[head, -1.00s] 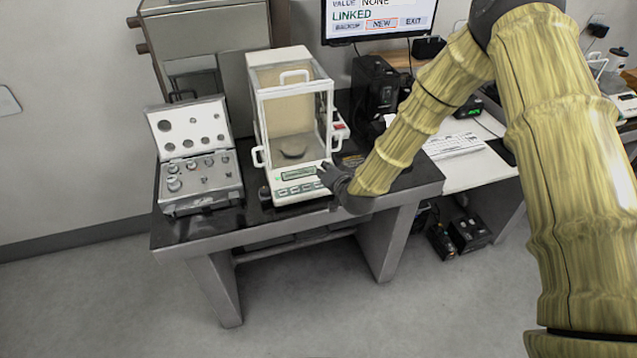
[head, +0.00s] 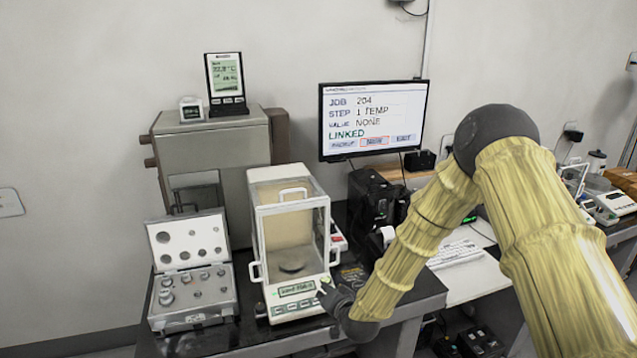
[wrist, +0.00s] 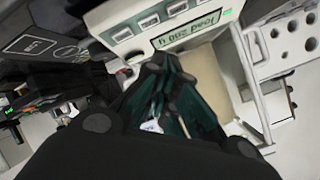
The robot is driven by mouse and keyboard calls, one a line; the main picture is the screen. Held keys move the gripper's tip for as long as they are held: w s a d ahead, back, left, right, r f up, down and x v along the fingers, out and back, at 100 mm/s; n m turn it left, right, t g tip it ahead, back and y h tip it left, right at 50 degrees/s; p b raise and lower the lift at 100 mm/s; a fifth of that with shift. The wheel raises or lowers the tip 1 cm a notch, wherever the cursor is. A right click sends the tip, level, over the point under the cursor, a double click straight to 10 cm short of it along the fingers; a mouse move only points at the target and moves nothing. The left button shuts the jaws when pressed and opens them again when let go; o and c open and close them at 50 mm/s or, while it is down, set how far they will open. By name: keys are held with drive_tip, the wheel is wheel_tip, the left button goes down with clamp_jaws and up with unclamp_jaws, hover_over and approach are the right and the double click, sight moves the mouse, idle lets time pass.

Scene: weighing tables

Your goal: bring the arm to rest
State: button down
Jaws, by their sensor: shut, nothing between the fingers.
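My gripper (head: 327,294) is at the front right of the white balance (head: 296,312), close to its display panel. In the wrist view my gripper (wrist: 158,75) shows with its dark fingers together and nothing between them, in front of the balance's display (wrist: 195,32) and buttons. I cannot tell whether the fingertips touch the panel. My arm, in a yellow-green sleeve, comes in from the right of the head view and bends down to the balance.
An open weight case (head: 193,292) stands left of the balance on the dark table (head: 290,345). A monitor (head: 374,118) reads job 204, step 1 TEMP, value NONE, LINKED. A temperature display (head: 226,80) stands on a grey cabinet (head: 215,145).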

drive_tip(key=s+d+f+n+g+h+b, duration=0.1)
drive_tip(key=s+d+f+g, duration=0.3)
drive_tip(key=s+f, duration=0.7)
drive_tip(key=s+d+f+n+g+h+b, duration=0.1)
drive_tip(key=s+d+f+g, duration=0.1)
drive_tip(key=s+d+f, duration=0.85)
drive_tip(key=s+d+f+g+h+b, duration=0.1)
drive_tip(key=s+d+g, duration=0.2)
drive_tip(key=s, duration=1.1)
drive_tip(key=s+d+f+n+g+h+b, duration=0.1)
drive_tip(key=s+d+f+g, duration=0.1)
drive_tip(key=s, duration=1.2)
drive_tip(key=shift+s+d+n+g+h, duration=0.3)
drive_tip(key=shift+d+g+h, duration=0.15)
drive_tip(key=shift+d, duration=0.25)
